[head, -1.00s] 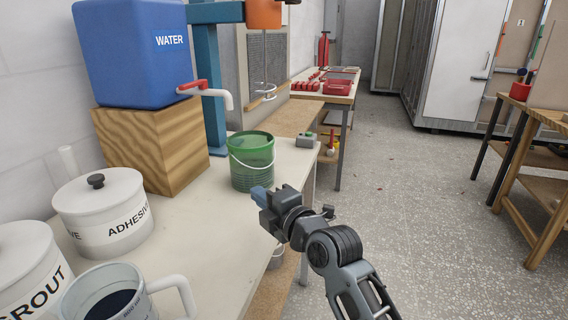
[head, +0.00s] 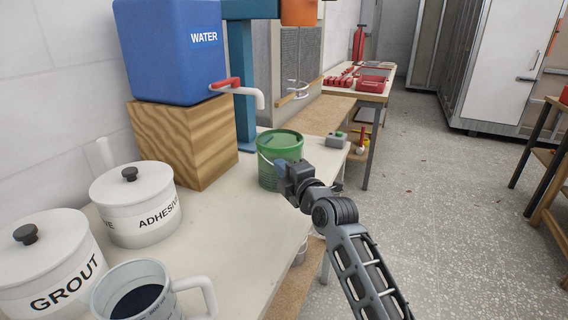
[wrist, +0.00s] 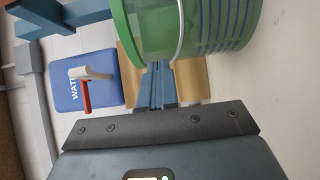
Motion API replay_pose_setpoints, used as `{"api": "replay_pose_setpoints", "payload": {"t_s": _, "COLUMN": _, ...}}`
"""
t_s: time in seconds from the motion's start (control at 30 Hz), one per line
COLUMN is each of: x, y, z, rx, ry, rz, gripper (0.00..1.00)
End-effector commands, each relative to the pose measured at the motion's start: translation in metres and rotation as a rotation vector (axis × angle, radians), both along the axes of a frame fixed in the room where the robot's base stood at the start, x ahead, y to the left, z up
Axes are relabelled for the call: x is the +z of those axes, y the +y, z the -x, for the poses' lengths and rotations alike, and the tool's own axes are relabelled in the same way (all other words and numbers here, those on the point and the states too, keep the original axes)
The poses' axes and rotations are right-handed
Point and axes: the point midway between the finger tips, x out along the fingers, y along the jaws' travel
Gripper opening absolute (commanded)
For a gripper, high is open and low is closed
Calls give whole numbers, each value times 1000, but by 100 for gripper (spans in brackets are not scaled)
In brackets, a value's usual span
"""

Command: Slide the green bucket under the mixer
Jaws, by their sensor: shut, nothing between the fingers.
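The green bucket (head: 279,146) stands upright on the bench top, right of the wooden block. The mixer's orange head (head: 299,12) is on a teal stand (head: 243,85), and its pale whisk (head: 298,88) hangs down beyond the bucket. My gripper (head: 282,176) is at the near right side of the bucket. Its blue-grey fingers (wrist: 160,86) are shut and empty, their tips against or very close to the bucket wall in the wrist view (wrist: 215,28). I cannot tell whether they touch. The gripper hides part of the bucket's lower side in the head view.
A blue water tank (head: 176,50) with a red-handled tap (head: 238,90) sits on a wooden block (head: 183,140). Two white lidded pots (head: 137,203) and a mug (head: 140,290) stand nearby. A grey button box (head: 335,140) is beyond the bucket. The bench top (head: 215,235) in front is clear.

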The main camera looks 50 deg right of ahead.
Motion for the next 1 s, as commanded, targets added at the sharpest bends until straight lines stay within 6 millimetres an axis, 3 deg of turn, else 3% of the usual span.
{"api": "replay_pose_setpoints", "payload": {"t_s": 0.63, "x": -2, "y": -14, "z": -7, "rx": 0, "ry": -3, "rz": 1, "gripper": 0}}
{"api": "replay_pose_setpoints", "payload": {"t_s": 1.0, "x": -7, "y": -51, "z": -27, "rx": -1, "ry": -3, "rz": 2, "gripper": 0}}
